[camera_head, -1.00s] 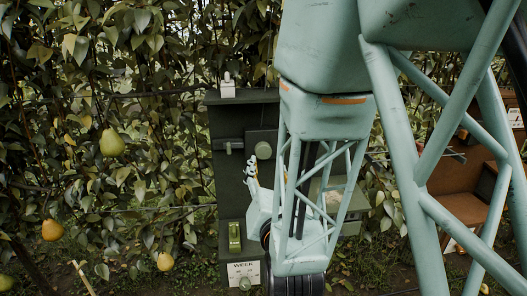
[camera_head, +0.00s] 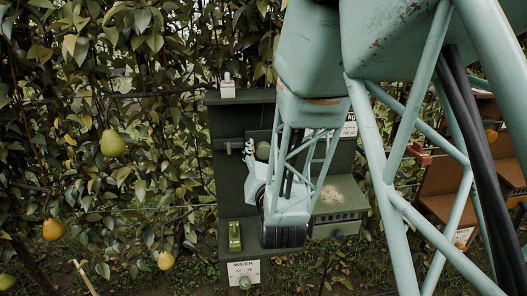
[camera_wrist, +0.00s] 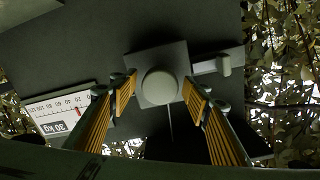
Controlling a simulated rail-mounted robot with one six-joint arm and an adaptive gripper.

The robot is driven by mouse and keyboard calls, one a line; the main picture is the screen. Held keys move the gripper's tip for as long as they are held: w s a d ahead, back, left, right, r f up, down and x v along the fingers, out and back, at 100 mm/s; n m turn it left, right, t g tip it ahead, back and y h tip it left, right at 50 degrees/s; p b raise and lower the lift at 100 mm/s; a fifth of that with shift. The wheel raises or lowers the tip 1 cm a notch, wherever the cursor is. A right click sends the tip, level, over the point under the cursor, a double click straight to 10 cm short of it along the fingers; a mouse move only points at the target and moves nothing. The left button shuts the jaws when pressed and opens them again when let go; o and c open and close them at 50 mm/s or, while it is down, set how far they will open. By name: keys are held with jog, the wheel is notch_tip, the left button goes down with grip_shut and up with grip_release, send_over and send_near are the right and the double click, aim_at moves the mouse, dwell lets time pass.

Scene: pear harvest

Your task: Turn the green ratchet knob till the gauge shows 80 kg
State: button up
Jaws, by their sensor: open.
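The round ratchet knob (camera_wrist: 160,86) sits on a square plate on the dark panel in the wrist view; its colour looks grey-green in the shade. In the head view the knob (camera_head: 263,151) is partly hidden by my arm. My gripper (camera_wrist: 160,92) is open, with its yellow-ribbed fingers on either side of the knob in the picture; I see no contact and cannot tell the depth. The white gauge (camera_wrist: 62,112) appears upside down in the wrist view. Its red pointer is on the low part of the scale, and its label appears to read 30 kg.
A latch (camera_wrist: 212,65) is beside the knob plate. The dark green stand (camera_head: 230,175) carries a small green switch (camera_head: 234,236) and a WEEK card (camera_head: 243,272). A green box (camera_head: 340,200) is at right, a brown cabinet (camera_head: 445,190) farther right. Pears (camera_head: 112,143) hang left.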

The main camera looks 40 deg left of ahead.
jog(key=shift+w+a, duration=0.1)
jog(key=shift+c, duration=0.3)
jog(key=c, duration=0.8)
